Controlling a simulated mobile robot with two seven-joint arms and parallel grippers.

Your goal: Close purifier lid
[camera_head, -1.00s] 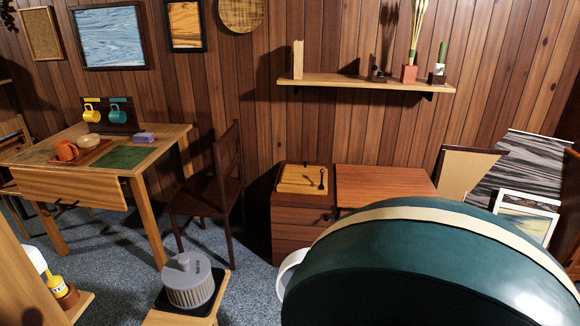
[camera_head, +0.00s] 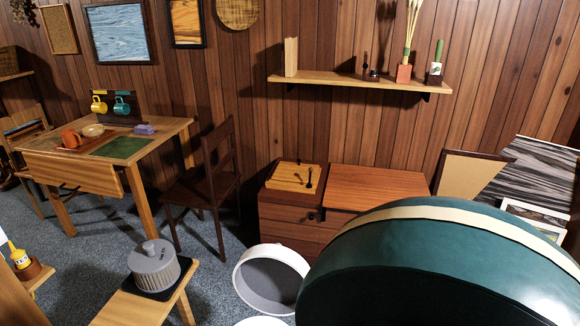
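A grey ribbed round device (camera_head: 154,270) stands on a black base on a small wooden bench at the lower left. It looks like the purifier. Its top is flat grey with dark lettering and a small raised knob (camera_head: 150,247). From here I cannot tell whether its lid is fully shut.
A large dark green rounded shape with a cream band (camera_head: 430,265) fills the lower right. A round white-rimmed shape (camera_head: 240,284) is low in the middle. A dining table (camera_head: 170,131), dark chair (camera_head: 205,185) and drawer cabinet (camera_head: 285,212) stand behind on blue-grey carpet.

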